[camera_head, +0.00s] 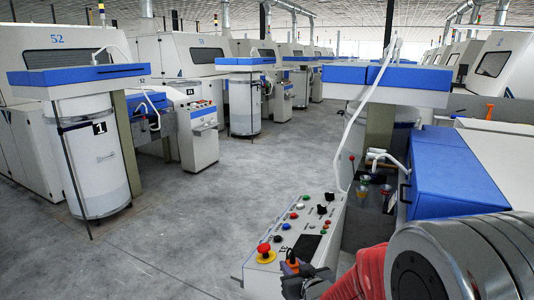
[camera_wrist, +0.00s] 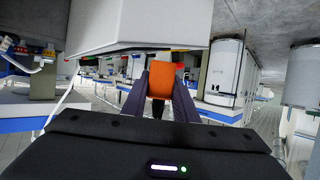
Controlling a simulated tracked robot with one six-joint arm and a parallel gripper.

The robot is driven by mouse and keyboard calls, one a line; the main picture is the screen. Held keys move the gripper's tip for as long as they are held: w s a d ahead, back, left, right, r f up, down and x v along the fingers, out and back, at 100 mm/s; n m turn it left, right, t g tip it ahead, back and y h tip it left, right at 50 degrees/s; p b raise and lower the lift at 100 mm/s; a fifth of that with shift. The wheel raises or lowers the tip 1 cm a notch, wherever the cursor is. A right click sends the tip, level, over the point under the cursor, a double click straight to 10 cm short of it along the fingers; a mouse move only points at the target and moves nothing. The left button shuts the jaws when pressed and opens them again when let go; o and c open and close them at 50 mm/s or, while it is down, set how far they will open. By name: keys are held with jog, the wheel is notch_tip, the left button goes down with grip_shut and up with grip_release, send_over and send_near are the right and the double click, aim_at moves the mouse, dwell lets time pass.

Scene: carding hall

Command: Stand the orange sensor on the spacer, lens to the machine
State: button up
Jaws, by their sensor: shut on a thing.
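The orange sensor (camera_wrist: 160,82) is between the two dark fingers of my gripper (camera_wrist: 160,88) in the wrist view. The gripper is shut on it. In the head view my gripper (camera_head: 294,270) is low in the picture, at the front edge of a control panel, with an orange part (camera_head: 290,256) of the sensor showing at its tip. I cannot tell which way the lens faces. I cannot make out the spacer in either view.
The white control panel (camera_head: 312,228) carries several buttons and a red emergency knob (camera_head: 264,250) close to my gripper. A machine with a blue cover (camera_head: 452,170) stands at the right. Open grey floor (camera_head: 190,235) lies to the left.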

jog(key=d+m+h, duration=0.3)
jog(key=d, duration=0.5)
jog(key=shift+w+d+r+h, duration=0.2)
jog(key=shift+w+h, duration=0.1)
jog(key=shift+s, duration=0.75)
jog(key=shift+s, duration=0.1)
